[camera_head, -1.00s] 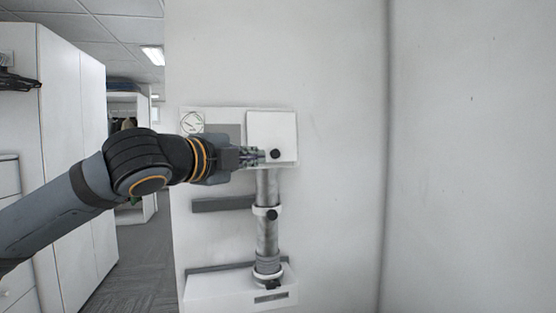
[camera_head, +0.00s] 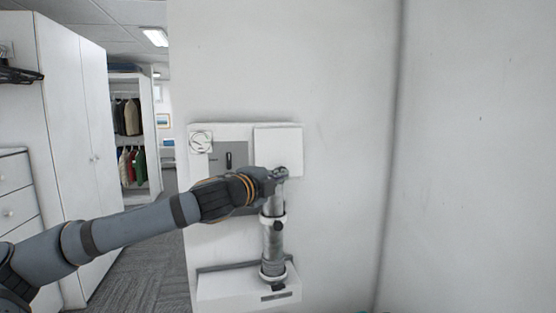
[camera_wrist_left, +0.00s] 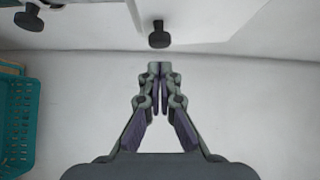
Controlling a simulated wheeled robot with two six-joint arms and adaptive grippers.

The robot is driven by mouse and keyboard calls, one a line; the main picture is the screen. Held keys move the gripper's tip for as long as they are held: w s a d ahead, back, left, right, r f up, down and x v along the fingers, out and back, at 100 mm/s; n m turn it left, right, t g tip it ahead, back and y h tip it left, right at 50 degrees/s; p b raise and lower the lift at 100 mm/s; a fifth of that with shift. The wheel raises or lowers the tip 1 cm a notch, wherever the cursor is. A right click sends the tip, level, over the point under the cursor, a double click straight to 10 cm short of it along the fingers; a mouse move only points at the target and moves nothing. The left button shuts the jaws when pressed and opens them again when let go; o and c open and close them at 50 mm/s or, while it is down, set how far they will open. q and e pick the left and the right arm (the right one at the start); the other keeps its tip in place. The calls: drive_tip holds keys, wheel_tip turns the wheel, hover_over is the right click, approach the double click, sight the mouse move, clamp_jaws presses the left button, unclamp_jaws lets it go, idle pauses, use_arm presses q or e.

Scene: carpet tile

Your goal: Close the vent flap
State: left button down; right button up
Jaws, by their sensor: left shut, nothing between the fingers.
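The white square flap (camera_head: 277,149) is at the upper right of the wall-mounted panel unit in the head view. I cannot tell how far it stands from the panel behind it. My left gripper (camera_head: 279,173) is at the flap's lower edge, its fingers shut and empty, and it hides the flap's dark knob there. In the left wrist view, the shut fingertips (camera_wrist_left: 160,69) point at a dark round knob (camera_wrist_left: 159,38) below a white edge, with a gap between. My right gripper is not in view.
A grey pipe (camera_head: 272,246) with a knobbed collar runs below the flap to a white box (camera_head: 247,287). A grey plate with a black handle (camera_head: 229,160) is left of the flap. A teal basket (camera_wrist_left: 17,125) shows at left in the wrist view. Bare wall lies right.

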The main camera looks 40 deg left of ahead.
sight(277, 139)
use_arm(q)
drive_tip(key=w+a, duration=0.1)
drive_tip(key=w+a+f+p, duration=0.1)
drive_tip(key=shift+w+a+f, duration=0.1)
drive_tip(key=shift+w+a, duration=0.1)
drive_tip(key=shift+a, duration=0.15)
idle(0.4)
wheel_tip(277, 139, up, 10)
idle(0.7)
